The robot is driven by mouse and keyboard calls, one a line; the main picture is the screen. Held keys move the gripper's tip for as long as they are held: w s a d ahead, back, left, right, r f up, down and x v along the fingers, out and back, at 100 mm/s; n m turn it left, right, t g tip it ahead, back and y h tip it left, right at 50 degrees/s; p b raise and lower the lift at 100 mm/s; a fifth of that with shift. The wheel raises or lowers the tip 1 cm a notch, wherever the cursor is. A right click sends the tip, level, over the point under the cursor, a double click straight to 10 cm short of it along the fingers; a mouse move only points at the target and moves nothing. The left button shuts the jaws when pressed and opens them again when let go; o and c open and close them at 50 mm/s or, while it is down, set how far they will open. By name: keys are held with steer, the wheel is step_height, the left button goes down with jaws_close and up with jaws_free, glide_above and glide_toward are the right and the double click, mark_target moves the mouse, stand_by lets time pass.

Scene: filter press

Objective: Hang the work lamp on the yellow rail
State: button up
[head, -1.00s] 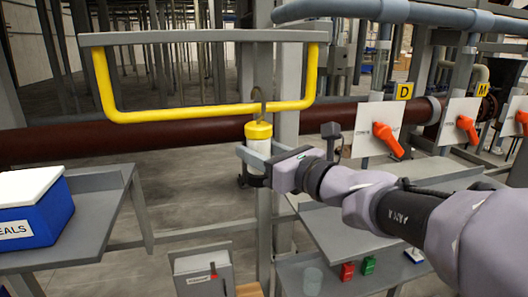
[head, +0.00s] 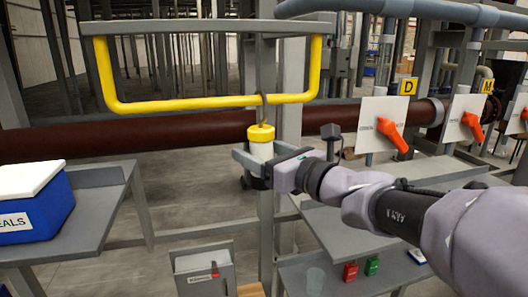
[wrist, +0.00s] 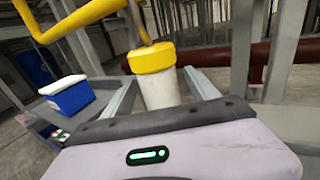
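In the wrist view the lamp (wrist: 159,90) stands between the fingers, and the hook crosses the yellow rail (wrist: 90,18). My gripper (head: 256,158) is around the lamp's white body, one finger on each side. The fingers look spread, with a slight gap beside the body; light contact at the tips cannot be ruled out.
A blue box (head: 38,212) with a white lid stands on a grey side table (head: 105,205) at left. A brown pipe (head: 180,128) runs behind the lamp. Panels with orange handles (head: 391,134) stand at right. A grey post is close behind the lamp.

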steer(key=b+v, duration=0.4)
steer(key=v, duration=1.3)
steer(key=s+a+f+n+g+h+b, duration=0.15)
steer(key=s+f+n+b, duration=0.4)
steer(key=f, duration=0.75)
steer(key=s+a+f+n+g+h+b, duration=0.1)
steer(key=s+a+f+n+g+b, duration=0.15)
steer(key=f+b, duration=0.8)
steer(key=s+a+f+n+g+h+b, duration=0.25)
steer(key=f+n+b, duration=0.2)
steer(key=f, duration=1.05)
steer(key=s+d+f+n+h+b, duration=0.2)
steer(key=f+n+b, duration=0.3)
steer(key=f, duration=0.5)
steer(key=s+d+f+n+g+h+b, duration=0.1)
steer(key=s+d+f+n+h+b, duration=0.2)
steer(key=f+b, duration=0.7)
steer(key=d+f+n, duration=0.1)
steer(key=d+n, duration=0.1)
steer(key=shift+s+f+n, duration=0.3)
steer(key=shift+s+n, duration=0.05)
steer(key=shift+s, duration=0.05)
